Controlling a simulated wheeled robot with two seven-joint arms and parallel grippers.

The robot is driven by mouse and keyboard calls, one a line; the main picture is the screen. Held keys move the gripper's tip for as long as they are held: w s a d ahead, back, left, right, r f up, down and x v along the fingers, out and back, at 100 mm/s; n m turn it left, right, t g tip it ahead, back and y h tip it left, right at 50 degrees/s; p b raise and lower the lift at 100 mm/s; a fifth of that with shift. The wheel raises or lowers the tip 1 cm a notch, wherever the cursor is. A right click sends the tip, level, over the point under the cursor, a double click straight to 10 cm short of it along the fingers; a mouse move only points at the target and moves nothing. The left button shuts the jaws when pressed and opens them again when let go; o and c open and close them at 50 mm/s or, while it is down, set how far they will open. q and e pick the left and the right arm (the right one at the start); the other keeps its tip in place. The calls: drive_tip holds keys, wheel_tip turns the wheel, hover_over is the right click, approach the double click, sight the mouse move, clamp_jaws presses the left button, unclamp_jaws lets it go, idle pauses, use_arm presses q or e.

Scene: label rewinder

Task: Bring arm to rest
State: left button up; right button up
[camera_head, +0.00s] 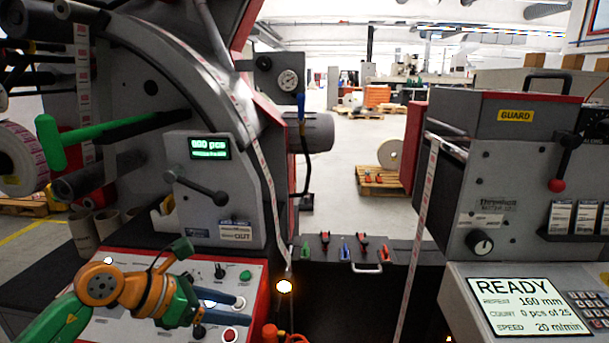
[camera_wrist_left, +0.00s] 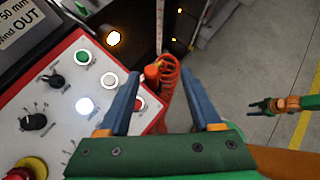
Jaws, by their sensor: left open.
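My left arm, green and orange, reaches in from the lower left of the head view. Its gripper (camera_head: 238,310) hangs over the sloped white control panel (camera_head: 125,325) of the left machine, with the blue fingers pointing right. In the left wrist view the gripper (camera_wrist_left: 158,82) is open with nothing between its fingers. The panel's knobs and a lit white button (camera_wrist_left: 85,106) lie below and left of it. A second orange-and-green arm with a dark gripper (camera_wrist_left: 262,106), apparently my right, shows at the right; its small fingers are hard to read.
An orange coiled hose (camera_wrist_left: 167,80) hangs by the panel edge, close below the left fingers in view. A green-handled bar (camera_head: 90,138) sticks out above the arm. The right machine's READY screen (camera_head: 528,307) stands at right. Open floor (camera_wrist_left: 235,65) lies right of the panel.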

use_arm(q)
drive_tip(key=s+d+r+n+t+h, duration=0.2)
drive_tip(key=d+r+n+t+h, duration=0.3)
drive_tip(key=d+r+n+h, duration=0.45)
drive_tip(key=a+f+n+t+y, duration=0.3)
drive_tip(key=a+f+n+y, duration=0.5)
drive_tip(key=n, duration=0.5)
drive_tip(key=a+f+n+t+y, duration=0.45)
drive_tip(key=n+y, duration=0.55)
drive_tip(key=n, duration=0.4)
drive_tip(key=s+f+n+g, duration=0.7)
drive_tip(key=s+f+g, duration=0.8)
drive_tip(key=s+f, duration=1)
drive_tip(key=f, duration=1.2)
drive_tip(key=s+a+f+g, duration=0.2)
drive_tip(key=s+f, duration=0.7)
drive_tip(key=s, duration=0.3)
drive_tip(key=shift+a+p, duration=0.2)
drive_tip(key=shift+p, duration=0.2)
